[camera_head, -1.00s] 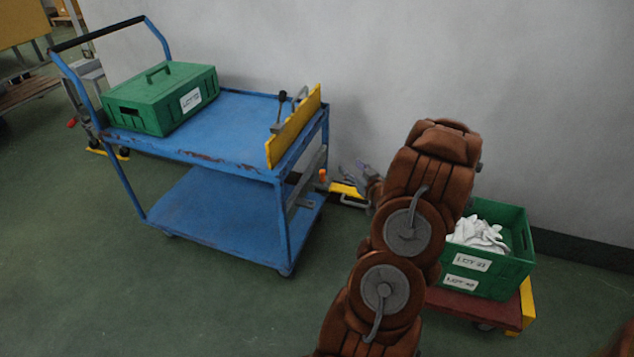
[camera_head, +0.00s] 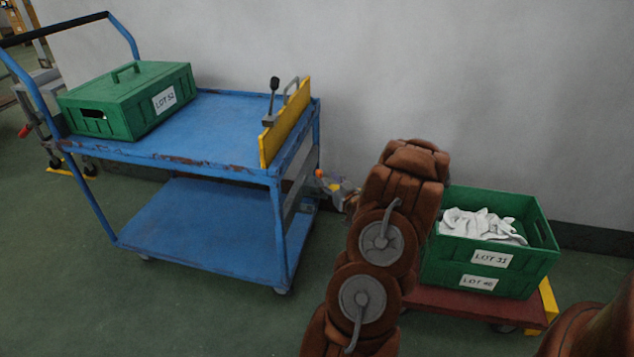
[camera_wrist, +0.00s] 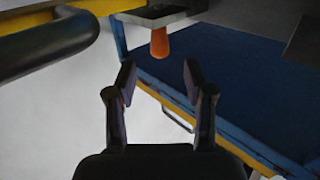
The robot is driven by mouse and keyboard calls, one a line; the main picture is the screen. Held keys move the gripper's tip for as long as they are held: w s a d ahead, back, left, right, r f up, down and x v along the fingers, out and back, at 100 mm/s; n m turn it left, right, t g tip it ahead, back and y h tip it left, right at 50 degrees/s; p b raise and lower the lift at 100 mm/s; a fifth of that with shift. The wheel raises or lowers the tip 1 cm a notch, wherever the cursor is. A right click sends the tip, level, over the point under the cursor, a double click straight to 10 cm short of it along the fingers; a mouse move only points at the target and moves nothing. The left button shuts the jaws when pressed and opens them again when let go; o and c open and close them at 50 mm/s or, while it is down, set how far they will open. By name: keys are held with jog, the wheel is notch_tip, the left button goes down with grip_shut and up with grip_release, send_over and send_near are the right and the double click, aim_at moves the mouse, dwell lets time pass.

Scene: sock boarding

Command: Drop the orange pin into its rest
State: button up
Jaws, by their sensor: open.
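The orange pin (camera_wrist: 159,42) shows in the wrist view as a short rounded orange piece at the edge of a grey bracket-like part (camera_wrist: 150,18). I cannot tell how deep it sits there. My gripper (camera_wrist: 160,78) is open and empty, its two fingertips apart on either side below the pin, not touching it. In the head view a small orange spot (camera_head: 319,173), probably the pin, shows by the right end of the blue cart (camera_head: 215,125). My gripper (camera_head: 338,186) is beside it there, partly hidden behind my arm.
A green lidded box (camera_head: 130,100) and a yellow plate (camera_head: 285,122) with a clamp lever (camera_head: 272,95) are on the cart. A green crate (camera_head: 540,262) of white cloth stands on a red dolly (camera_head: 450,303) at right. Floor in front of the cart is clear.

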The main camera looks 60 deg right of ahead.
aim_at(320, 174)
jog(key=x, duration=0.1)
jog(key=b+x, duration=0.1)
jog(key=x, duration=0.1)
jog(key=b+x, duration=0.1)
jog(key=x, duration=0.1)
jog(key=shift+f, duration=0.25)
jog(key=shift+w+d+r, duration=0.1)
jog(key=shift+w+d, duration=0.1)
jog(key=shift+w, duration=0.15)
jog(key=shift+c, duration=0.3)
grip_shut()
